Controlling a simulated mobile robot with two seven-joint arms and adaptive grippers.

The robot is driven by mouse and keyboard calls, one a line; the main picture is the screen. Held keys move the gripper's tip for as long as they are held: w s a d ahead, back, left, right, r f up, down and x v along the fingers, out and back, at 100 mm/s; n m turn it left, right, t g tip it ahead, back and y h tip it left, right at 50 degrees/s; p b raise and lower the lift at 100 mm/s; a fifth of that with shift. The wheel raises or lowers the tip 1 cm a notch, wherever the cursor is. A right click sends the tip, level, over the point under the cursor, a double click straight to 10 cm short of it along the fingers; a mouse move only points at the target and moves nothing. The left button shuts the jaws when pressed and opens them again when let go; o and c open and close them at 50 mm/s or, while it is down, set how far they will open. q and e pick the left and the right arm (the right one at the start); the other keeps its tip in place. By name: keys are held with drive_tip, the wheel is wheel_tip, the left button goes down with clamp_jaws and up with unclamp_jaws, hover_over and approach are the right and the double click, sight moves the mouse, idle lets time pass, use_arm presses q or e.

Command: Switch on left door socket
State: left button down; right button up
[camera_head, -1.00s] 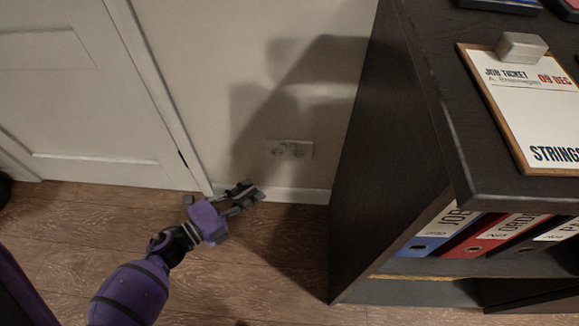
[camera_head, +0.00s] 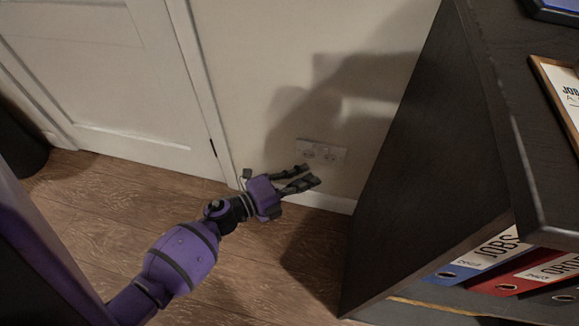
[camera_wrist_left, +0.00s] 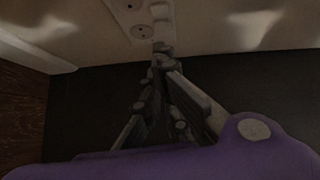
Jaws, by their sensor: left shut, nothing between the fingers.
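The double wall socket (camera_head: 321,153) is a pale plate low on the wall, between the white door and the dark shelf unit. It also shows at the top of the left wrist view (camera_wrist_left: 141,16), partly cut off by the frame edge. My left gripper (camera_head: 312,176) is shut and empty, just below and in front of the socket in the head view. In the wrist view its fingertips (camera_wrist_left: 161,50) overlap the lower edge of the plate; I cannot tell whether they touch it. The switch positions are too small to read. My right gripper is not in view.
A dark shelf unit (camera_head: 420,150) stands close to the right of the socket, with several ring binders (camera_head: 485,258) on a lower shelf and a clipboard (camera_head: 566,90) on top. A white door (camera_head: 120,80) is at left.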

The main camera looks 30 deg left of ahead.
sight(315, 149)
use_arm(q)
drive_tip(key=w, duration=0.1)
drive_tip(key=w+b, duration=0.1)
drive_tip(key=w, duration=0.3)
drive_tip(key=shift+a+f+b, duration=0.25)
drive_tip(key=shift+a+b, duration=0.05)
drive_tip(key=shift+s, duration=0.1)
drive_tip(key=shift+w+a+f, duration=0.1)
drive_tip(key=shift+w+f, duration=0.15)
drive_tip(key=shift+w, duration=0.1)
